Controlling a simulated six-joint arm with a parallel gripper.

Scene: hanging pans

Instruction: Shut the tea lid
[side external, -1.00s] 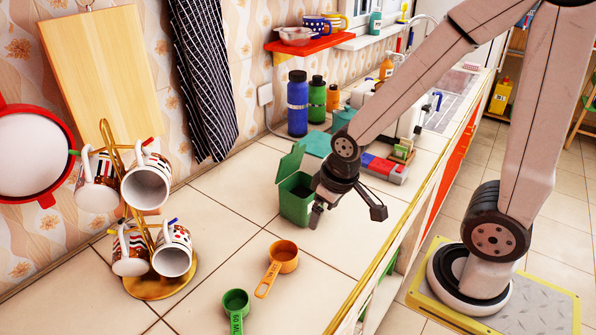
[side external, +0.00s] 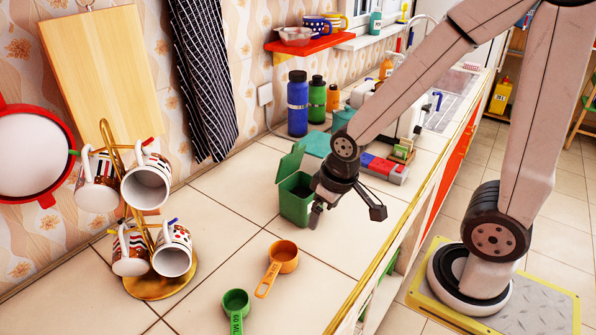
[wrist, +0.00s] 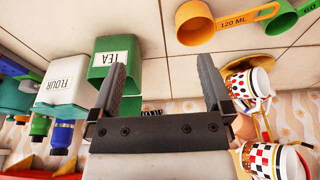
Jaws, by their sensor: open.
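The green tea canister (side external: 296,206) stands on the tiled counter with its dark inside showing from above. Its green lid (side external: 290,161) is open, tilted up at the back-left edge. In the wrist view the canister's "TEA" label (wrist: 108,58) shows, and the left finger overlaps the canister's right side. My gripper (side external: 347,213) is open and empty, just right of the canister, with one finger close to its right side; I cannot tell if they touch. Both spread fingers of the gripper (wrist: 162,72) show in the wrist view.
A white flour canister (wrist: 62,80) is beside the tea canister. Blue (side external: 297,105) and green (side external: 317,100) bottles stand behind. Orange (side external: 283,257) and green (side external: 236,302) measuring cups lie in front. A mug rack (side external: 160,283) stands left. Counter between rack and canister is clear.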

